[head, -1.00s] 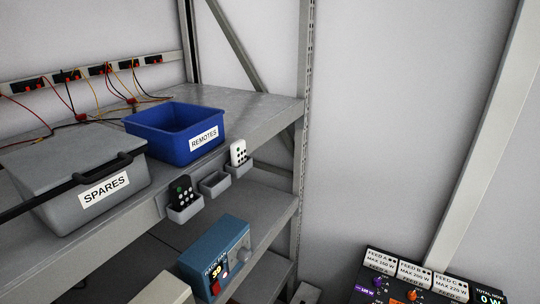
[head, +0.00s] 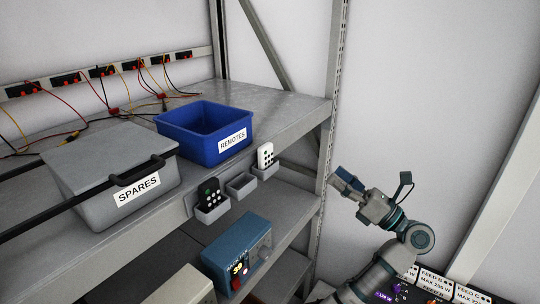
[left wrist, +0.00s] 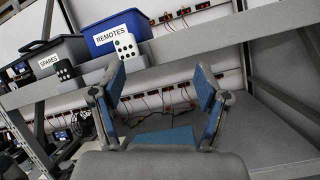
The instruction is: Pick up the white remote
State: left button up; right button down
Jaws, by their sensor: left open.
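The white remote (head: 265,156) stands upright in the right-hand grey holder on the shelf's front edge. It also shows in the left wrist view (left wrist: 126,46), left of and beyond the fingers. A black remote (head: 208,192) stands in the left-hand holder, and the middle holder (head: 241,185) looks empty. My left gripper (head: 347,181) is to the right of the white remote, past the rack's upright post, and touches nothing. In the left wrist view its two blue-padded fingers (left wrist: 162,92) are spread apart with nothing between them. My right gripper is out of view.
A blue bin (head: 197,153) labelled REMOTES and a grey lidded SPARES box (head: 100,210) stand on the shelf. The rack post (head: 333,110) is between my left gripper and the remote. A blue instrument (head: 237,245) sits on the shelf below. Cables lie at the back.

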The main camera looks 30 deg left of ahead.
pick_arm(q)
jog(key=s+r+n+h, duration=0.4)
jog(key=s+r, duration=0.2)
jog(key=s, duration=0.1)
jog(key=b, duration=0.4)
send_near(269, 150)
jog(key=shift+h, duration=0.3)
jog(key=a, duration=0.2)
jog(key=a+r, duration=0.1)
jog(key=a, duration=0.2)
jog(key=shift+w+a+r, duration=0.15)
jog(key=shift+w, duration=0.1)
jog(key=a, duration=0.3)
jog(key=a+p, duration=0.1)
jog(key=shift+w+a+f, duration=0.25)
jog(key=shift+a, duration=0.5)
jog(key=c, duration=1.2)
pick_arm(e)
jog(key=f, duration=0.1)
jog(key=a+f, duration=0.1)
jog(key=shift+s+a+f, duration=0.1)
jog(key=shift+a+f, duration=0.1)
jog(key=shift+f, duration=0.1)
